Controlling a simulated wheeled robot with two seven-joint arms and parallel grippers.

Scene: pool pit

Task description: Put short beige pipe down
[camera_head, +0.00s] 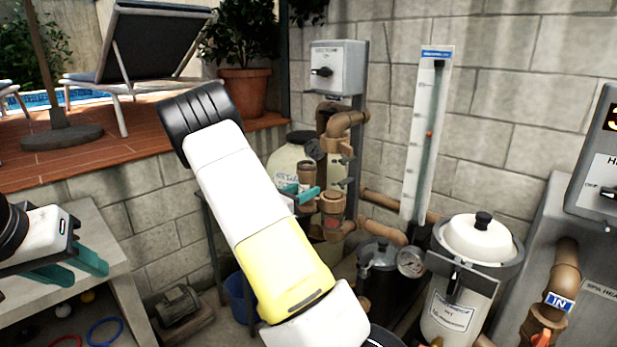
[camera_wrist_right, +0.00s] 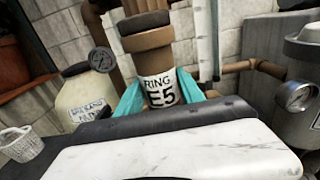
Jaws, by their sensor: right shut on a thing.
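The short beige pipe (camera_wrist_right: 149,62) stands roughly upright between the teal fingers of my right gripper (camera_wrist_right: 162,98) in the right wrist view. In the head view, my right gripper (camera_head: 300,194) is partly hidden behind my own arm, and the pipe's top (camera_head: 307,172) shows just above the fingers, in front of the brown pipework. I cannot tell whether its lower end touches anything. My left gripper (camera_head: 88,272) is open and empty at the left, over the grey table.
A grey table (camera_head: 105,235) stands at the left with rings and balls beneath. A cream tank (camera_head: 288,160), brown pipework (camera_head: 345,122) and a block wall (camera_head: 500,120) lie behind. A white-lidded filter (camera_head: 478,240) stands at the right. A motor (camera_head: 177,305) is on the floor.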

